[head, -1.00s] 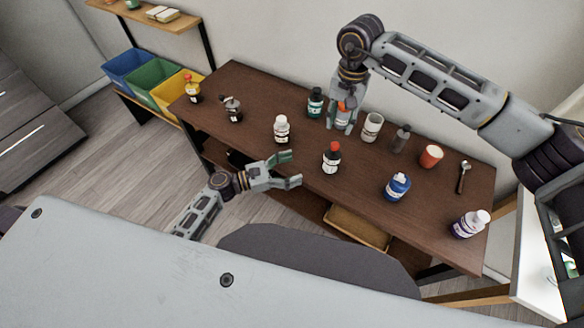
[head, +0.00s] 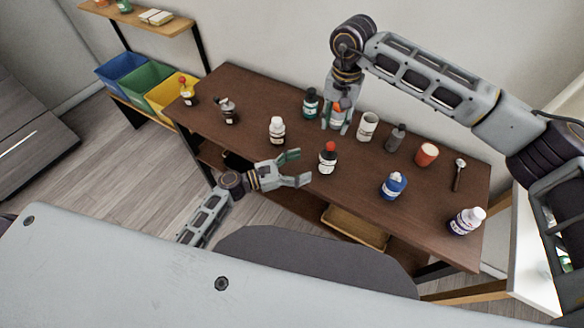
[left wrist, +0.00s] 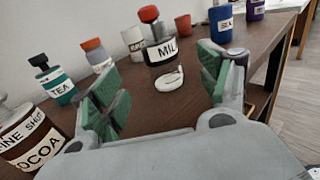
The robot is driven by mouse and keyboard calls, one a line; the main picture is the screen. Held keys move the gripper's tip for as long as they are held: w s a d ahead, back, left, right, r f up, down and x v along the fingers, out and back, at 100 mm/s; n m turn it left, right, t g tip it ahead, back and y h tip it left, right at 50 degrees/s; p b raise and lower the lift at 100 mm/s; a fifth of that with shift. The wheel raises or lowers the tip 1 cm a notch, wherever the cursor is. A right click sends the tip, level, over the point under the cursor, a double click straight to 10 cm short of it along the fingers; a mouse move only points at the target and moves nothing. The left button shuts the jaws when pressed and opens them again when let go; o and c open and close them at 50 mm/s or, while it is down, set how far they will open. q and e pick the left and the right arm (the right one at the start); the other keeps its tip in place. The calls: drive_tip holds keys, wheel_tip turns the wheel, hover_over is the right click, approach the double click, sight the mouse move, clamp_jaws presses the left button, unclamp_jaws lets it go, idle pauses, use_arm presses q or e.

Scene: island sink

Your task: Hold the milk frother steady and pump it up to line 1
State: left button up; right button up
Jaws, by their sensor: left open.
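The milk frother (head: 327,161) is a dark bottle with a red top and a white label, standing upright on the brown table. In the left wrist view its label (left wrist: 165,51) reads MILK. A white oval patch shows at its lower front. My left gripper (head: 298,168) is open and empty just left of the frother, its opening facing it. In the left wrist view the frother stands beyond the green fingertips (left wrist: 163,88), touching neither. My right gripper (head: 337,124) points down behind the frother, with fingers apart. An orange-topped bottle (head: 340,108) shows between them; I see no clear grip.
A white-capped bottle (head: 277,131) stands left of the frother; a blue bottle (head: 393,187) stands to its right. A teal bottle (head: 310,103), a white cup (head: 367,126), a grey bottle (head: 396,138) and an orange cup (head: 426,154) stand behind. The cocoa container (left wrist: 32,135) is close on the left.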

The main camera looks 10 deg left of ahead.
sight(328, 158)
use_arm(q)
drive_tip(key=shift+x, duration=4.95)
drive_tip(key=shift+r, duration=0.1)
drive_tip(key=c, duration=1.2)
